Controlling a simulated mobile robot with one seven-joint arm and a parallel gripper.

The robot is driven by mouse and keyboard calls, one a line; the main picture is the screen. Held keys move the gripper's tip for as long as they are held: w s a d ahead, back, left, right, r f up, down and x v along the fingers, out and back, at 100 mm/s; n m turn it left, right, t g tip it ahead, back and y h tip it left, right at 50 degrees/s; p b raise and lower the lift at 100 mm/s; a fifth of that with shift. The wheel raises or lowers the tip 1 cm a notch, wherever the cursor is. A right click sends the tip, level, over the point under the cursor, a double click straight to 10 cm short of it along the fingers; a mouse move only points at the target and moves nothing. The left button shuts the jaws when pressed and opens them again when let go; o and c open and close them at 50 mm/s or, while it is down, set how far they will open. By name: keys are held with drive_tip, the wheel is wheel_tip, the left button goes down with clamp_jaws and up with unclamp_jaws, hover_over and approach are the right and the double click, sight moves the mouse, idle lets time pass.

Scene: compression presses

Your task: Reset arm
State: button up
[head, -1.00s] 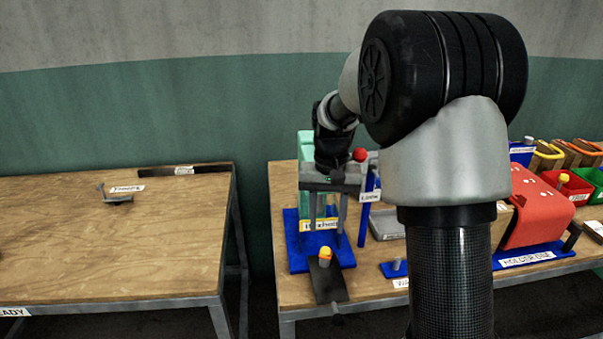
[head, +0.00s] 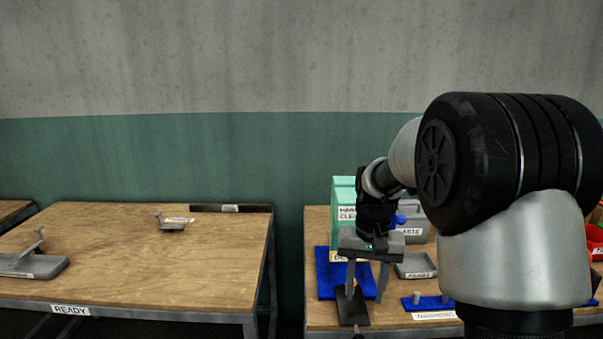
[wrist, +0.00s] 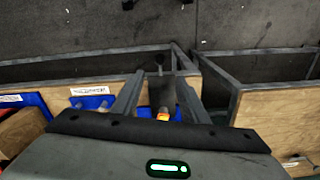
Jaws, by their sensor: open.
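My gripper (head: 367,283) is open, its fingers pointing down, in front of the teal press (head: 343,192) on the right-hand bench. It hides part of the press. Its blue base (head: 324,272) shows beneath. A dark plate (head: 352,308) juts toward the front of the bench below the gripper. In the wrist view, the two fingers (wrist: 158,85) stand apart, and an orange-topped peg (wrist: 162,116) shows near the gripper body between them. I see nothing clamped between the fingers. How far the fingers are from the peg is hard to tell.
A grey tray (head: 416,266) and a blue plate with a peg (head: 416,298) lie to the right on the bench. A wooden bench labelled READY (head: 130,265) stands left, across a gap. It holds a grey stand (head: 34,262) and a small grey piece (head: 172,227).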

drive_tip(key=s+r+n+t+p, duration=0.1)
drive_tip(key=s+r+p, duration=0.1)
drive_tip(key=s+r, duration=0.5)
drive_tip(key=s+r+t+p, duration=0.2)
drive_tip(key=s+r, duration=0.3)
drive_tip(key=r, duration=0.4)
drive_tip(key=s+r+n+t+p, duration=0.1)
drive_tip(key=s+r+t+p, duration=0.1)
drive_tip(key=s, duration=0.9)
drive_tip(key=shift+p+v, duration=0.85)
drive_tip(key=shift+v, duration=0.4)
